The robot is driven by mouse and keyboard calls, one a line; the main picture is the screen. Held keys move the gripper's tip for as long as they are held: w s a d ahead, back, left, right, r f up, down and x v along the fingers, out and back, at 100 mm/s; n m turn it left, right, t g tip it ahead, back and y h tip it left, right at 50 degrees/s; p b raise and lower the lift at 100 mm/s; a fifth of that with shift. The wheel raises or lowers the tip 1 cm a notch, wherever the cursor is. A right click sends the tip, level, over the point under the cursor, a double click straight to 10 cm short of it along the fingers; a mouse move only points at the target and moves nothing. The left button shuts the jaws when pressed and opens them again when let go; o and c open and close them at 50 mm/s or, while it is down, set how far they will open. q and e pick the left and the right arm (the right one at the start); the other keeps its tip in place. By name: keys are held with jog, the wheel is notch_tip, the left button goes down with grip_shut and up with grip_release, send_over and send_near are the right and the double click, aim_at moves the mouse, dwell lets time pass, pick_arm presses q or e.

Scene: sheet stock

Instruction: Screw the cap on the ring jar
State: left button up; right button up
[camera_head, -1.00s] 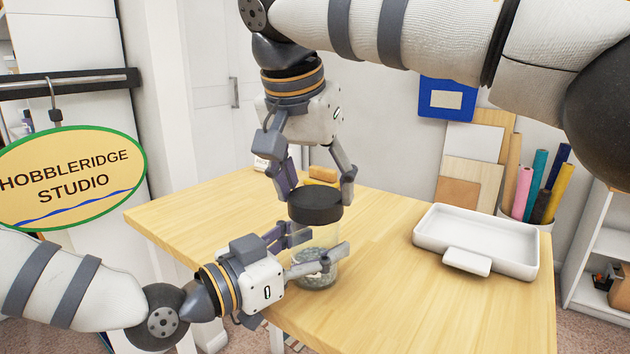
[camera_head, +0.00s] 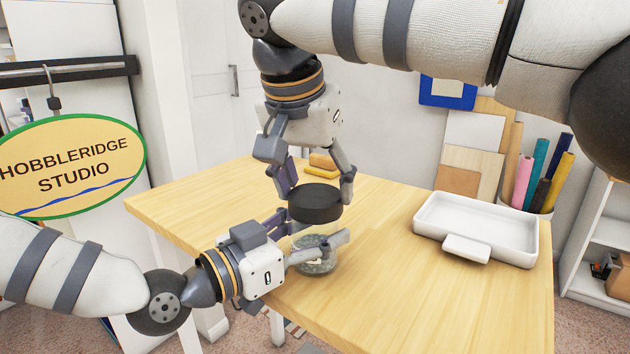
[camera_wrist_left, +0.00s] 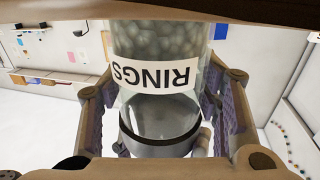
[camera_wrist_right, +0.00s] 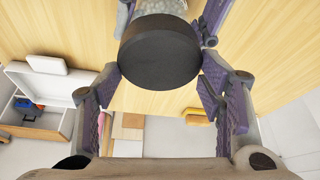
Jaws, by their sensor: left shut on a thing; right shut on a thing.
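The clear jar (camera_head: 316,267) holds grey rings in its lower part and is upright. Its white RINGS label (camera_wrist_left: 157,76) reads upside down in the left wrist view. My left gripper (camera_head: 318,246) is shut on the jar's sides, coming from the left. The round black cap (camera_head: 316,204) is level above the jar's mouth, and also shows in the right wrist view (camera_wrist_right: 159,52). My right gripper (camera_head: 319,194) points down and is shut on the cap's rim. The cap looks close to or on the mouth; I cannot tell whether threads are engaged.
The wooden table (camera_head: 390,290) is mostly bare around the jar. A white tray (camera_head: 437,240) stands to the right. A yellow-brown block (camera_head: 322,161) lies behind my right gripper. A holder with coloured rolls (camera_head: 537,180) and leaning boards stand at the back right.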

jog(key=shift+f, duration=0.55)
pick_arm(q)
grip_shut()
pick_arm(e)
jog(key=m+h, duration=0.1)
jog(key=m, duration=0.2)
jog(key=shift+g, duration=0.3)
jog(key=o, duration=0.8)
jog(key=shift+r, duration=0.1)
jog(key=shift+r, duration=2.15)
